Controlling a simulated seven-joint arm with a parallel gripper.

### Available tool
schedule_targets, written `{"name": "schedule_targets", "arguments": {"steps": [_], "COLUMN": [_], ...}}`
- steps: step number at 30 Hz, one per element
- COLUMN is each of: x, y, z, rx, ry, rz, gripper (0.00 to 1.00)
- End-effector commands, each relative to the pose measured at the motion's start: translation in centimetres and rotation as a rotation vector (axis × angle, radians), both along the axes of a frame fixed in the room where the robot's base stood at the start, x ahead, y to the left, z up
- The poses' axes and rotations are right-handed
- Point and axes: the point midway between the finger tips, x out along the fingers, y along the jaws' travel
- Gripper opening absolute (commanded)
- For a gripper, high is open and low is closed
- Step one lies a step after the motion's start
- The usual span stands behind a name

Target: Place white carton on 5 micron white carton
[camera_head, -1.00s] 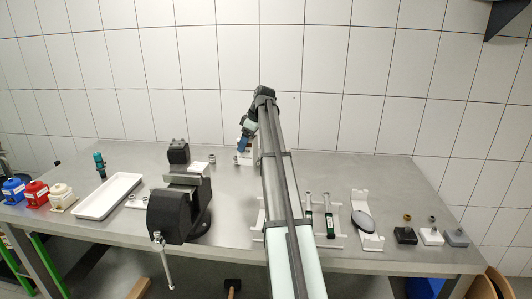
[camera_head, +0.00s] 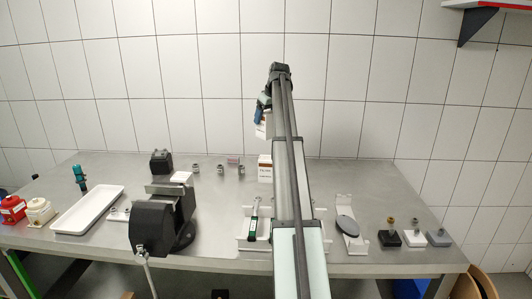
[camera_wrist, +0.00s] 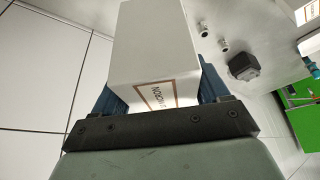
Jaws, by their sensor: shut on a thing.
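My gripper (camera_head: 261,110) is raised above the back of the table, in front of the tiled wall. It is shut on a white carton (camera_head: 260,130). In the wrist view this carton (camera_wrist: 155,40) fills the space between the blue fingers, with an orange-framed label partly reading "MICRON". A second white carton (camera_head: 265,172) with an orange-red label band stands on the table, below the held one and slightly to its right. My arm hides part of its right side. Its label is too small to read. The two cartons are apart.
A black vise (camera_head: 160,225) stands at the front left, beside a white tray (camera_head: 88,210). Small metal fittings (camera_head: 220,169) stand left of the standing carton. A white rack (camera_head: 250,240) is in front, partly behind my arm. The table's right back is clear.

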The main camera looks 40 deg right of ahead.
Motion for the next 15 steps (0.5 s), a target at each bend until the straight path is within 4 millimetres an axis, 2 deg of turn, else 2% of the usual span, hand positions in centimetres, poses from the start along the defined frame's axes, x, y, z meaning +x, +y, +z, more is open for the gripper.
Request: {"name": "schedule_targets", "arguments": {"steps": [9, 15], "x": [-0.1, 0.0], "y": [0.1, 0.1], "z": [-4.7, -6.2], "rx": [0.001, 0.001], "ry": [0.001, 0.000], "rz": [-0.003, -0.002], "gripper": [0.37, 0.37]}}
